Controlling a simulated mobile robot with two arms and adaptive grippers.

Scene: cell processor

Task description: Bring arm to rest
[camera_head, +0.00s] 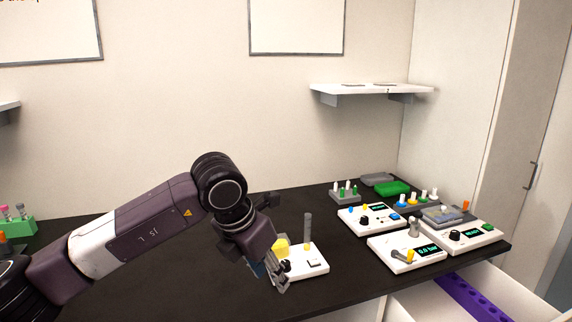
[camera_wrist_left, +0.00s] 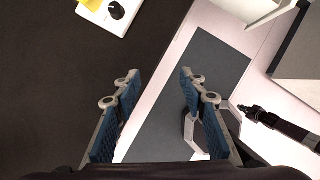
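My left arm comes in from the left in the head view, and its gripper (camera_head: 270,273) hangs over the front part of the black table, at the left of a white device with a yellow part. In the left wrist view my left gripper (camera_wrist_left: 158,88) has its two blue-padded fingers well apart, with nothing between them. Below it the wrist view shows the table edge and the space in front of it. My right gripper does not show in the head view.
The black table (camera_head: 147,248) carries white devices, such as one with a pressure display (camera_head: 407,254), and racks at the right. An open drawer (camera_head: 440,300) juts out at the front right. A shelf (camera_head: 372,90) is on the wall.

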